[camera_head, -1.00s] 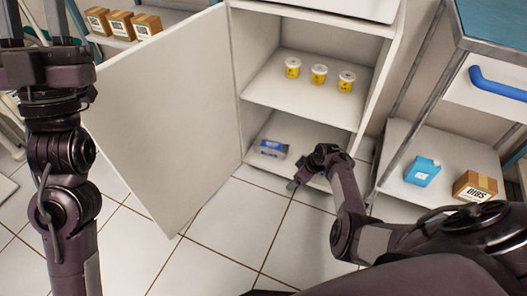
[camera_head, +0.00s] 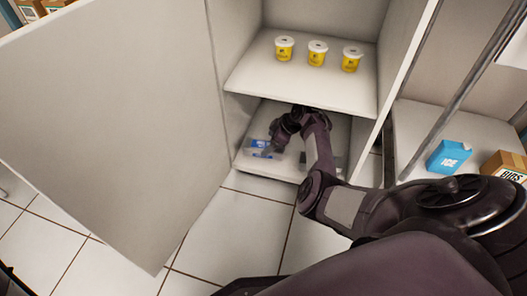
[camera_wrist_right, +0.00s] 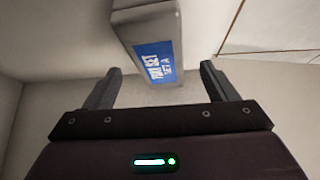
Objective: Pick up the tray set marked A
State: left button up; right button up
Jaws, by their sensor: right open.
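The tray set marked A (camera_head: 259,149) is a grey box with a blue label, lying on the cabinet's lower shelf (camera_head: 270,168). In the right wrist view the tray set (camera_wrist_right: 154,58) shows its label, upside down, between and just beyond my fingertips. My right gripper (camera_wrist_right: 161,70) is open and empty, with one finger on each side of the box's near end; I cannot tell whether it touches. In the head view my right gripper (camera_head: 274,146) is inside the lower compartment at the box's right, partly hidden by its own wrist. My left gripper is out of view.
The cabinet door (camera_head: 120,120) stands wide open at the left. Three yellow tubs (camera_head: 317,54) stand on the upper shelf (camera_head: 300,82) above my wrist. A blue ICE pack (camera_head: 449,157) and a cardboard box (camera_head: 505,166) sit on a rack at the right.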

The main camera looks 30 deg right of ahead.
aim_at(265, 145)
jog(key=b+x, duration=0.3)
jog(key=x, duration=0.1)
jog(key=shift+w+f, duration=0.1)
jog(key=shift+f, duration=0.15)
jog(key=shift+r, duration=0.1)
jog(key=c, duration=1.3)
